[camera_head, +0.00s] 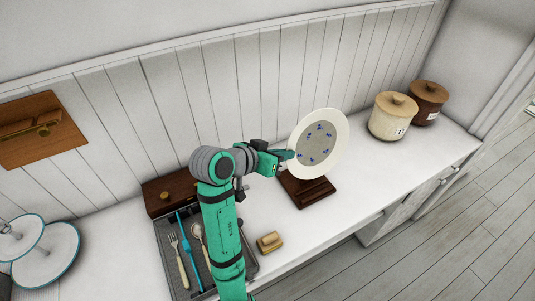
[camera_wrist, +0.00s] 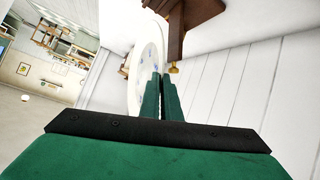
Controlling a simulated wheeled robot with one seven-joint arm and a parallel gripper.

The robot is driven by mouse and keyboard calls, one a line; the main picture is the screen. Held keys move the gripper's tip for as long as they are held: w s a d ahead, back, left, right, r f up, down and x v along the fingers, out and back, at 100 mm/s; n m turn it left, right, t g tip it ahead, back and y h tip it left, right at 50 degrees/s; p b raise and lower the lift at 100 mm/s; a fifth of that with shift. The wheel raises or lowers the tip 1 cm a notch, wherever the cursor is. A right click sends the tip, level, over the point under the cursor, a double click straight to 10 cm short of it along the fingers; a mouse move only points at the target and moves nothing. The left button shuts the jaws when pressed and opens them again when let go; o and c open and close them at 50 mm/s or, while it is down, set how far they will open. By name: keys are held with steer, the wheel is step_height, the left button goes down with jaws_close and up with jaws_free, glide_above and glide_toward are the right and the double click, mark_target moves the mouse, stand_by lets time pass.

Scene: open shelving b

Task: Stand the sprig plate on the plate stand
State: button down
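The sprig plate (camera_head: 319,143) is cream-rimmed with a grey centre and blue sprigs. It is upright, tilted slightly, above the dark wooden plate stand (camera_head: 318,195). Its lower edge is at or just over the stand; I cannot tell if they touch. My gripper (camera_head: 288,155) is at the plate's left rim, with its fingers close together and the rim between them. In the wrist view the plate (camera_wrist: 135,82) shows edge-on beside my fingers (camera_wrist: 162,98), and brown wood (camera_wrist: 195,14), probably the stand, is above them.
A cream canister (camera_head: 392,118) and a brown canister (camera_head: 428,103) stand to the right. A grey cutlery tray (camera_head: 178,270), a wooden box (camera_head: 165,194) and a small wooden block (camera_head: 270,242) are to the left. The counter's front edge is close to the stand.

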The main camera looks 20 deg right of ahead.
step_height(320, 180, down, 9)
steer(key=w, duration=0.1)
steer(key=shift+w+a+n, duration=0.15)
steer(key=shift+a+n, duration=0.05)
steer(key=shift+n, duration=0.1)
stand_by(1.9)
stand_by(0.6)
